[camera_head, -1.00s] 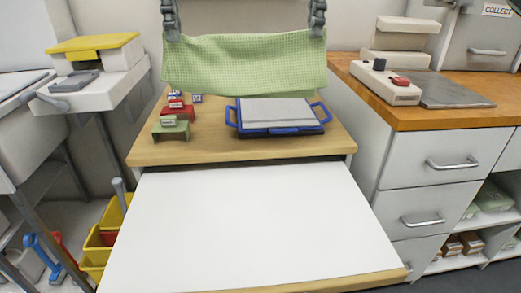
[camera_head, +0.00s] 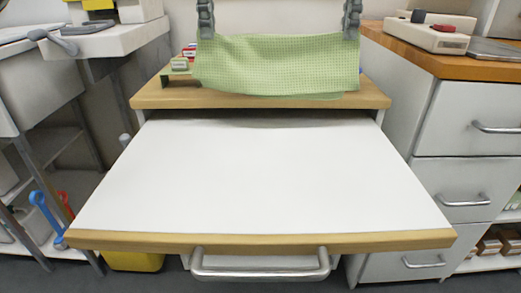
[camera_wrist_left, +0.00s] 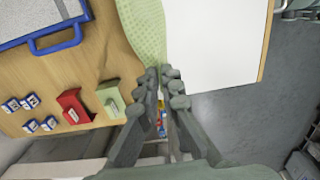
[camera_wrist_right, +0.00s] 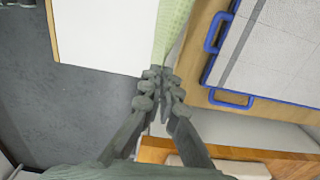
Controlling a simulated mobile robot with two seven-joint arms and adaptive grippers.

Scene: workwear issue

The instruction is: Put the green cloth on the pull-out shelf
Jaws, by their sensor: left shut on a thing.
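The green checked cloth (camera_head: 280,66) hangs spread between my two grippers, above the wooden cabinet top and near its front edge. My left gripper (camera_head: 205,32) is shut on its upper left corner. My right gripper (camera_head: 350,32) is shut on its upper right corner. The cloth also shows at the fingertips in the left wrist view (camera_wrist_left: 146,30) and the right wrist view (camera_wrist_right: 168,28). The white pull-out shelf (camera_head: 260,175) is extended in front of the cabinet, bare, with a wooden front edge and a metal handle (camera_head: 260,272).
On the cabinet top (camera_head: 150,96) are a blue-handled tray (camera_wrist_right: 275,50), a red block (camera_wrist_left: 75,106), a green block (camera_wrist_left: 111,98) and small blue-and-white blocks (camera_wrist_left: 30,102). A drawer unit (camera_head: 470,120) stands to the right. A grey table (camera_head: 115,40) stands to the left.

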